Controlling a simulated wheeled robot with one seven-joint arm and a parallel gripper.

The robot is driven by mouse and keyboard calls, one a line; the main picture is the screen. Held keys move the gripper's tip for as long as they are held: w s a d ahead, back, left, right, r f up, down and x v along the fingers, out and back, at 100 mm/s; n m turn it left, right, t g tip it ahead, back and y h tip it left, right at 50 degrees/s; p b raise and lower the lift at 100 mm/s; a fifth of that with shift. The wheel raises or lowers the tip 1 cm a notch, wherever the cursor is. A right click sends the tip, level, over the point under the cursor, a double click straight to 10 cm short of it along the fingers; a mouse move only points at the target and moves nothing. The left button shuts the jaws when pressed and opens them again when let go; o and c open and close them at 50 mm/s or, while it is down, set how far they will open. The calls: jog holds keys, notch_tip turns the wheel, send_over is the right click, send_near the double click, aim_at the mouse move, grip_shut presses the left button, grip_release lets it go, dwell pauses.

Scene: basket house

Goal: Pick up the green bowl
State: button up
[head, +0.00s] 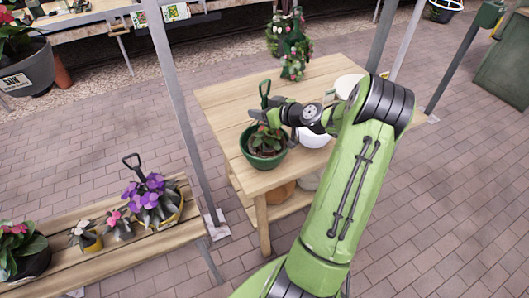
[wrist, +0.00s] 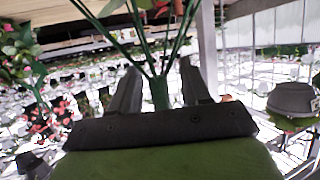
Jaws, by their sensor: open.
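The green bowl (head: 264,160) stands on the wooden table, near its front left edge, with a leafy plant and small red flowers in it. A green upright handle or hanger (head: 265,88) rises above it. My gripper (head: 259,117) is open, just above the plant at the upper part of the bowl. In the wrist view, a green stem-like piece (wrist: 159,92) stands between the two open fingers of my gripper (wrist: 160,78), with thin green strands spreading from it. I cannot tell whether the fingers touch it. The bowl's body is not clear in the wrist view.
The wooden table (head: 222,98) also holds a white bowl (head: 312,138) just right of the green one, partly behind my arm, and hanging plants (head: 293,50) at the back. A metal post (head: 180,100) stands left of the table. A lower bench (head: 110,262) holds several flower pots.

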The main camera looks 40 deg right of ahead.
jog(key=shift+w+f, duration=0.1)
jog(key=shift+w, duration=0.15)
jog(key=shift+s, duration=0.1)
jog(key=shift+c, duration=0.2)
grip_shut()
